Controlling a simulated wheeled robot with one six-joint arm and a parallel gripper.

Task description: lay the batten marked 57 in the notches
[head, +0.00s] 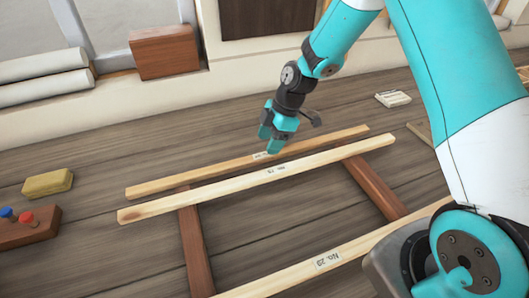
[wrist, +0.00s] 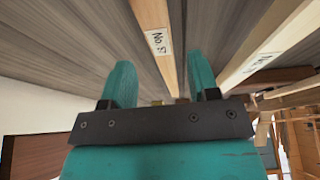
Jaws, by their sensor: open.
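The batten marked 57 is a pale wooden strip. Its "No. 57" label shows in the wrist view (wrist: 158,42), where the strip runs between my fingertips (wrist: 161,80). My gripper (head: 269,140) is open, pointing down just over the label. I cannot tell the exact gap between fingers and wood. The nearer batten (head: 200,191) has a label I cannot read surely. No notches can be made out.
A batten marked No. 29 (head: 300,275) lies nearer me across the bearers (head: 195,245) (head: 375,190). A yellow block (head: 47,183) and a brown block with blue and red knobs (head: 28,228) are at left. A small pale stack (head: 393,98) lies at far right.

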